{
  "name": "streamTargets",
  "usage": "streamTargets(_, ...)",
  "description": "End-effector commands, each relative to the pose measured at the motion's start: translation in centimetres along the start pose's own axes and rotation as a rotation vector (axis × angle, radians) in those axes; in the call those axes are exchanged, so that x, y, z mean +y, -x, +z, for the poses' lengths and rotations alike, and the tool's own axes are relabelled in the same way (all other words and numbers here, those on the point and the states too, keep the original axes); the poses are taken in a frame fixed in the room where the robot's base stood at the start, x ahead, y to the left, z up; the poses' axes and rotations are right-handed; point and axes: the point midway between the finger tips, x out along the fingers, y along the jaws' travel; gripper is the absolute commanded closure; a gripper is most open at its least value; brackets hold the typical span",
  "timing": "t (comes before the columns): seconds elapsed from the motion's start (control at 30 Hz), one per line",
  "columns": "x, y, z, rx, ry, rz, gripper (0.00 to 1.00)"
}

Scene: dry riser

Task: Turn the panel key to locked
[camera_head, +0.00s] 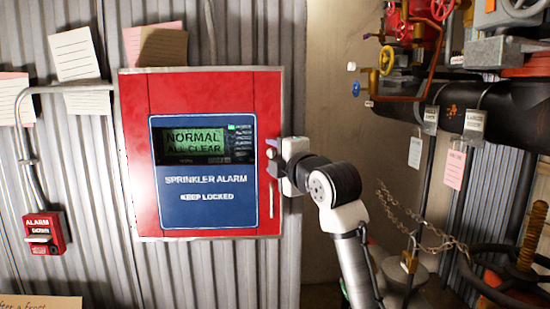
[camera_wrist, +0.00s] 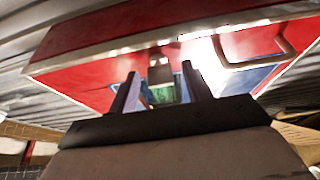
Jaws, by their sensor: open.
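The red sprinkler alarm panel (camera_head: 135,150) hangs on the corrugated wall, its screen (camera_head: 195,140) reading "NORMAL ALL CLEAR" and its blue plate "KEEP LOCKED". My gripper (camera_head: 272,158) is at the panel's right edge, pointing left at its front. In the wrist view my gripper (camera_wrist: 160,88) is open, with its two dark fingers apart. A small metallic piece, seemingly the panel key (camera_wrist: 160,74), shows between the fingers against the red panel (camera_wrist: 100,72). I cannot tell whether the fingers touch it. In the head view my gripper mostly hides this spot, and the key's turn cannot be read.
A thin metal handle (camera_head: 271,200) stands out from the panel just below my gripper; it also shows in the wrist view (camera_wrist: 288,48). A red alarm box (camera_head: 45,233) is at lower left. Pipes, valves and a chain (camera_head: 420,225) crowd the right side.

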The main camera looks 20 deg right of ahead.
Motion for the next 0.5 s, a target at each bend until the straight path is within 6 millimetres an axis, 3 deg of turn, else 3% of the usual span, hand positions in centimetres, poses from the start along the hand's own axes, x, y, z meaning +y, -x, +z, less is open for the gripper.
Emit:
streamTargets(0.17, -0.1, 1.2, 0.1, 0.000, -0.001, 0.002, 0.51)
streamTargets(0.5, -0.2, 8.7, 0.1, -0.003, 0.002, 0.003, 0.51)
